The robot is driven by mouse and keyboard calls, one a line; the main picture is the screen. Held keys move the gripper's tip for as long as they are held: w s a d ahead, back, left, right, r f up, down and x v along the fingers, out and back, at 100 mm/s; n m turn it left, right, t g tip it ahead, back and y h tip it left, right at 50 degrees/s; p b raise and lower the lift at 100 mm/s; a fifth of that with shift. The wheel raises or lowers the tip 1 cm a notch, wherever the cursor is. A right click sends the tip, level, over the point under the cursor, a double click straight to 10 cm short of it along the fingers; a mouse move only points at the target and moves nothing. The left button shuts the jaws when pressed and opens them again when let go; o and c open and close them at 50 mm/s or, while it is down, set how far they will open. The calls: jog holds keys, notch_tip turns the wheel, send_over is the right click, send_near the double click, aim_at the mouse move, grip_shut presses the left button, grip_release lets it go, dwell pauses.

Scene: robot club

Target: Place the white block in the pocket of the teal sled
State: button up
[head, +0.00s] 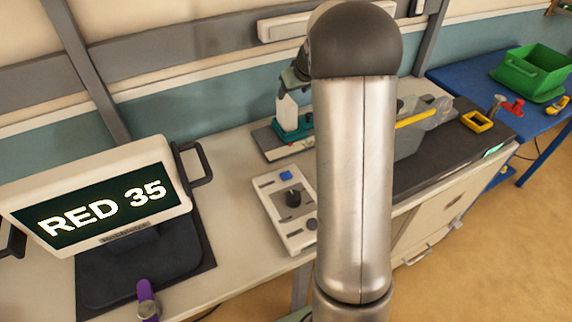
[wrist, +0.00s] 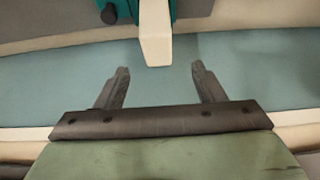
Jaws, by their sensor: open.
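The white block (head: 288,113) stands upright at the teal sled (head: 307,124) on the bench, its lower end at the sled. Whether it is fully seated in the pocket is hidden. My gripper (head: 291,84) is close to the block's upper end. In the wrist view my gripper (wrist: 160,71) is open and empty, its two fingers spread wide. The white block (wrist: 155,38) lies just beyond the fingertips, roughly centred between them and apart from both. Part of the teal sled (wrist: 124,8) shows behind the block at the top edge, with a dark knob on it.
A control box (head: 290,210) with a dark knob and blue button sits in front of the sled. A display (head: 100,195) reading "RED 35" stands at left. My arm hides the middle bench. Grey and yellow parts (head: 422,122) lie right, and a green crate (head: 533,75) stands far right.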

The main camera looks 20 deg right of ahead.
jog(key=s+a+r+g+y, duration=0.1)
jog(key=s+a+r+g, duration=0.15)
jog(key=s+a, duration=1.55)
jog(key=s+a+f+g, duration=0.1)
jog(key=s+f, duration=0.1)
jog(key=s, duration=0.8)
jog(key=s+a+f+g+h, duration=0.1)
jog(key=s+f+g, duration=0.1)
jog(key=s, duration=0.7)
jog(key=shift+s+a, duration=0.4)
jog(key=shift+g, duration=0.25)
notch_tip(320, 180, down, 6)
jog(key=b, duration=0.5)
jog(key=shift+b, duration=0.4)
jog(key=shift+w, duration=0.1)
